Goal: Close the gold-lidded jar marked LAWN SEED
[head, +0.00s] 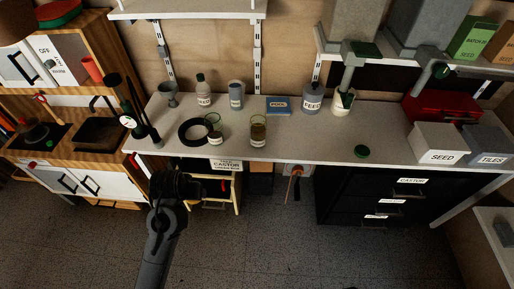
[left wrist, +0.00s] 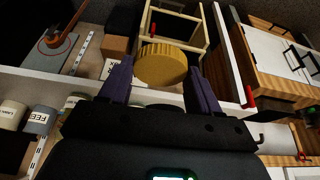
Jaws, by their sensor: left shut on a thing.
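A gold lid (left wrist: 160,65), round with a ridged rim, sits between the two purple fingers of my left gripper (left wrist: 160,82), which is shut on it. In the head view my left gripper (head: 178,186) is dark, in front of the bench's front edge; the lid is hard to make out there. Two open glass jars with white labels stand on the bench: a taller one with brown contents (head: 258,130) and a smaller one (head: 215,137). Their labels are too small to read for certain. In the left wrist view, a label partly reading LAWN (left wrist: 11,112) shows at the left edge. My right gripper is not in view.
A grey can (head: 236,95), a bottle (head: 204,94) and a blue box (head: 278,105) stand behind. The bench between jars and green lid is clear.

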